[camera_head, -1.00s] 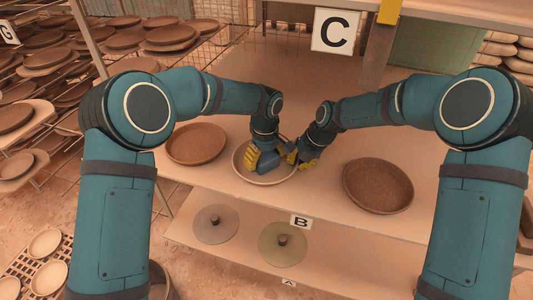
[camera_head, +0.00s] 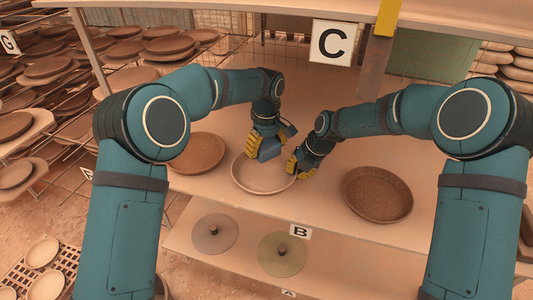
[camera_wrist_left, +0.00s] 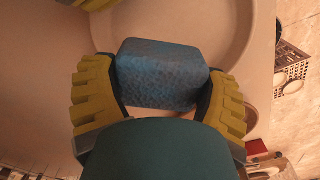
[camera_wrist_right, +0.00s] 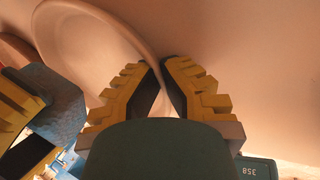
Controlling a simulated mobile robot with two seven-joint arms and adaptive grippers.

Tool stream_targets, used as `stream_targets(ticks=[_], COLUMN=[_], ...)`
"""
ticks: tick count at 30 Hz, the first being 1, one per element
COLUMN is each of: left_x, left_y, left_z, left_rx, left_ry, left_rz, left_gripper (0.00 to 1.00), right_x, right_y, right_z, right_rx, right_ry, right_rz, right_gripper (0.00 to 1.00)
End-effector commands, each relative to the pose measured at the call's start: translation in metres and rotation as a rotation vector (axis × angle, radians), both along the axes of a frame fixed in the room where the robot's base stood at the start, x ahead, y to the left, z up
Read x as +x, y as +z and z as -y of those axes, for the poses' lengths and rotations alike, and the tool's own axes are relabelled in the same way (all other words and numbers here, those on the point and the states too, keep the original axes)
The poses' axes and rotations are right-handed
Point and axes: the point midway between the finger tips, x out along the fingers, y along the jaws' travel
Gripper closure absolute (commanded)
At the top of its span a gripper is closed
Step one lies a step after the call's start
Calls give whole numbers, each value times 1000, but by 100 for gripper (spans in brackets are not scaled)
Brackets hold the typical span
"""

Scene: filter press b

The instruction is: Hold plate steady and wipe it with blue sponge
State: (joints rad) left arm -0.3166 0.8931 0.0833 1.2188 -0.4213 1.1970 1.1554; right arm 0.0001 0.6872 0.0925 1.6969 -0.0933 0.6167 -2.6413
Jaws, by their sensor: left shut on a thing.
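The pale plate (camera_head: 248,184) lies on the shelf in the middle of the head view; it also shows in the left wrist view (camera_wrist_left: 236,55). My left gripper (camera_head: 262,150) is shut on the blue sponge (camera_wrist_left: 160,75) over the far part of the plate. I cannot tell whether the sponge touches the plate. My right gripper (camera_head: 299,167) is at the plate's right rim. In the right wrist view its fingertips (camera_wrist_right: 163,62) are close together with the plate rim (camera_wrist_right: 140,38) running up to them; whether they grip the rim is unclear.
A brown plate (camera_head: 198,153) lies to the left and a darker brown dish (camera_head: 378,195) to the right on the same shelf (camera_head: 325,205). Two discs with knobs (camera_head: 215,234) (camera_head: 282,255) lie on the lower shelf. Racks full of plates stand at the left.

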Motion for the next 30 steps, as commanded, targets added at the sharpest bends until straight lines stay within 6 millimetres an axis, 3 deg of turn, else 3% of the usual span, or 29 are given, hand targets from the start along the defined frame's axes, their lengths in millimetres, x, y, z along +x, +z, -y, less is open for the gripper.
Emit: stream_targets(ticks=[9,24,28,30], left_x=[0,0,0,0], left_y=[26,27,27,27], left_z=[0,0,0,0], left_rx=[1,0,0,0], left_ry=[1,0,0,0], left_rz=[1,0,0,0], left_gripper=[51,51,51,51], right_x=[0,0,0,0], right_y=[0,0,0,0], right_z=[0,0,0,0], right_rx=[0,0,0,0], right_ry=[0,0,0,0], right_rz=[1,0,0,0], right_gripper=[100,100,61,61])
